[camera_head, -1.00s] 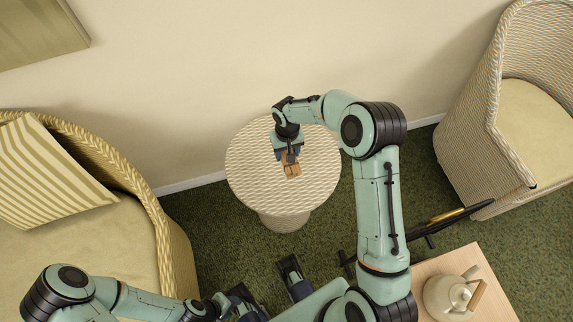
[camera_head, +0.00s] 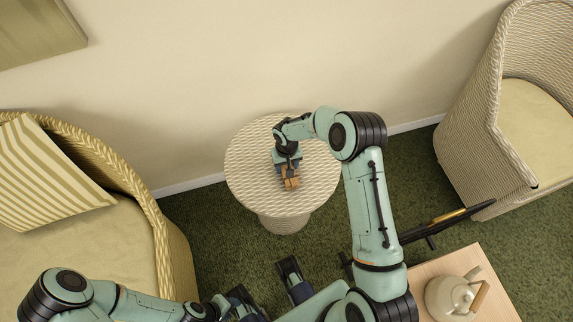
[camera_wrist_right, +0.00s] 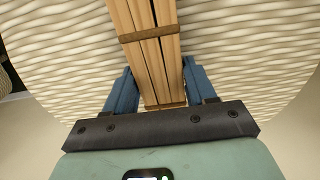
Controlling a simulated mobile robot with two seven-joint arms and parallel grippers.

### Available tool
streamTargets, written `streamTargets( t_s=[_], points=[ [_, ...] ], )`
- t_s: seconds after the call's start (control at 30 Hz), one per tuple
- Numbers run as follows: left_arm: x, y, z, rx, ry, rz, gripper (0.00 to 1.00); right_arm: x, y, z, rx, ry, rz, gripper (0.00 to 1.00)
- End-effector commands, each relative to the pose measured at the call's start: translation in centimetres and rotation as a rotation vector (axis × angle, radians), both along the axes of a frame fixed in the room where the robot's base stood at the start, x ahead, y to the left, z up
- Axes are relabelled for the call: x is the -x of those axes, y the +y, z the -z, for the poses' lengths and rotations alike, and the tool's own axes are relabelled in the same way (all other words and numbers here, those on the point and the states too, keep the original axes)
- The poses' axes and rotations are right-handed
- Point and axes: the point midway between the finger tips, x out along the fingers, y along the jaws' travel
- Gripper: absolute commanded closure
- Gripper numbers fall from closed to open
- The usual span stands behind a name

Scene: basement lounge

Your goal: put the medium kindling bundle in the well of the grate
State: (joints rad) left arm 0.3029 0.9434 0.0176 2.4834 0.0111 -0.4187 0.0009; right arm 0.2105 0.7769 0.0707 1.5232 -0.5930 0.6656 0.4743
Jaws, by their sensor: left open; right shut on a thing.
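The kindling bundle (camera_head: 290,180) is a short stack of light-brown sticks with darker bands, at the round woven side table. My right gripper (camera_head: 288,168) points down over the table and is shut on the bundle. In the right wrist view, the bundle (camera_wrist_right: 152,45) runs between the two blue fingers. I cannot tell whether it touches the tabletop. My left gripper (camera_head: 267,288) is open and empty at the bottom centre. A black metal frame (camera_head: 435,228), perhaps the grate, is partly hidden behind my right arm; its well cannot be made out.
The round table (camera_head: 250,165) stands near the wall. Wicker armchairs stand at left (camera_head: 165,235) and right (camera_head: 470,130). A wooden table (camera_head: 490,265) with a cream kettle (camera_head: 453,297) is at lower right. Green carpet lies between.

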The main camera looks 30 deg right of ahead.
Motion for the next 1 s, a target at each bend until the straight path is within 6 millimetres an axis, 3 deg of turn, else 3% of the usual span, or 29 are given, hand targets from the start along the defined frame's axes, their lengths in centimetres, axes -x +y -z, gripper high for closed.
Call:
streamTargets(
  t_s=[0.03,0.07,0.1,0.13,0.53,1.0],
  points=[
    [-0.1,0.0,0.3,-0.001,-0.002,-0.001,0.57,0.0,0.0,0.3,0.000,0.000,0.000,0.79],
    [-0.1,0.0,0.2,0.000,-0.002,-0.001,0.57,0.0,0.0,0.2,0.000,0.000,0.000,0.35],
    [-0.1,0.0,0.1,0.000,-0.002,-0.001,0.57,0.0,0.0,0.2,0.000,0.000,0.000,0.22],
    [-0.1,0.0,0.1,0.000,-0.002,-0.001,0.57,0.0,0.0,0.2,0.000,0.000,0.000,0.19],
    [0.1,0.0,-0.2,0.000,0.002,0.001,0.57,-0.1,0.0,-0.8,0.000,-0.002,0.000,0.19],
    [0.4,0.0,-1.0,0.003,0.015,0.004,0.57,0.0,0.0,-10.0,0.000,-0.002,0.000,0.19]
  ],
)
